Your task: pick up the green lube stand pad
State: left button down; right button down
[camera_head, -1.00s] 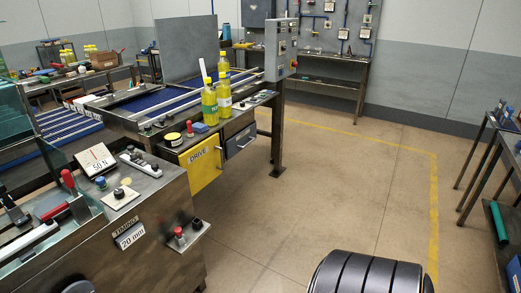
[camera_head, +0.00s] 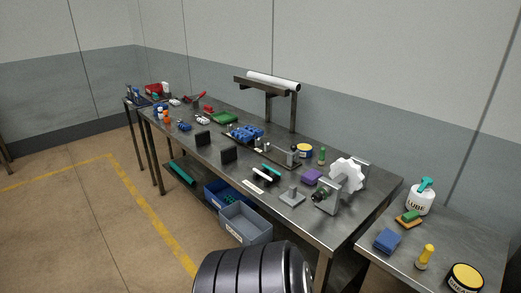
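A small green pad (camera_head: 412,215) lies on top of an orange-brown piece (camera_head: 404,223) on the side table at the right. Right behind it stands a white bottle labelled LUBE (camera_head: 420,202) with a teal top. A blue block (camera_head: 388,240) lies in front of the pad, to its left. Neither of my grippers is in view. A dark ribbed part of my own body shows at the bottom middle.
The side table (camera_head: 454,236) also holds a yellow-topped item (camera_head: 425,257) and a round yellow-black tin (camera_head: 465,277). A long workbench (camera_head: 222,168), crowded with fixtures and parts, adjoins it at the left. Blue-grey bins (camera_head: 245,223) sit below. Open floor lies left.

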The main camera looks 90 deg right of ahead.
aim_at(411, 219)
jog(key=z, duration=4)
